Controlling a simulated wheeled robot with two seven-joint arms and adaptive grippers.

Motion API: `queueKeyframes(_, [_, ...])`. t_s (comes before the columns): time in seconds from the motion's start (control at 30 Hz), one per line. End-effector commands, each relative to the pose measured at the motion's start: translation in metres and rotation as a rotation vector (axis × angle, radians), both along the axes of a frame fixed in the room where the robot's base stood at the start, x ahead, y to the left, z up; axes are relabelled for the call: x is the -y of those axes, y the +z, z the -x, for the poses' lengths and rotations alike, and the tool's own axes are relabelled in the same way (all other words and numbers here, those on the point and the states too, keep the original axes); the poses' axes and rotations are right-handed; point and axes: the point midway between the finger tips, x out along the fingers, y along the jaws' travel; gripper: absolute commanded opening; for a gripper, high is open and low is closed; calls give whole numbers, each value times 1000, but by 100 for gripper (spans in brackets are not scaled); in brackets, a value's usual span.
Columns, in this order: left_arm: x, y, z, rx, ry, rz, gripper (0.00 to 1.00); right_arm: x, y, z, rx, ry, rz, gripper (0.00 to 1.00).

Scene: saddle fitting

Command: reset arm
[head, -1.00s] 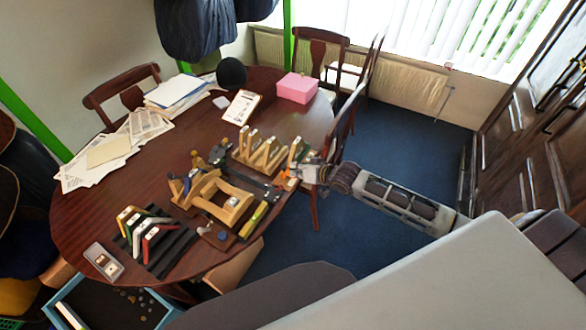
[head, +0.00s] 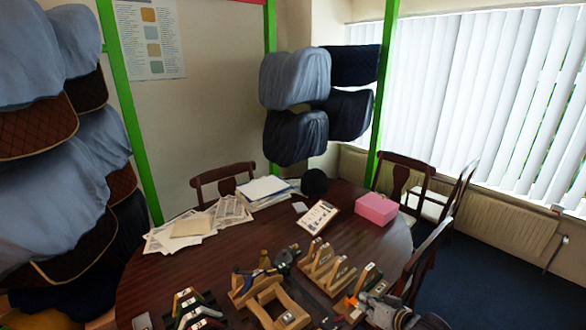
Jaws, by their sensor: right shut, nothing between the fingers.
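My right gripper (head: 353,305) shows at the bottom right of the head view, at the table's near right side, by the wooden stands. Its fingers are small and partly lost among the things behind them. It looks shut, and I see nothing held in it. Part of my right arm runs out of the bottom edge. My left gripper is not in the view.
On the dark oval table (head: 150,275) stand a wooden rack (head: 318,265), a wooden frame (head: 277,303) and coloured angled pieces (head: 192,308). A pink box (head: 376,209), papers (head: 228,212) and a clipboard (head: 318,217) lie farther back. Chairs (head: 405,178) stand around it.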

Motion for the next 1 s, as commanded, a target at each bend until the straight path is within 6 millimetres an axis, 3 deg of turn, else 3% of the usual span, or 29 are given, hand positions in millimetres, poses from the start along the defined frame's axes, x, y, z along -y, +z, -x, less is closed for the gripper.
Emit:
queueKeyframes(0.3, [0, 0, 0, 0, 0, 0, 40, -1, 7, -5, 105, 96, 134, 0])
queueKeyframes(0.47, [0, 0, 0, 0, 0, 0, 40, 14, -3, -10, 145, 124, 230, 0])
queueKeyframes(0.67, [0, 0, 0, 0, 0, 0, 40, 50, -31, -18, 164, 139, 368, 0])
queueKeyframes(1.0, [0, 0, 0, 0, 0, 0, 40, 149, -106, -21, 124, 137, 636, 0])
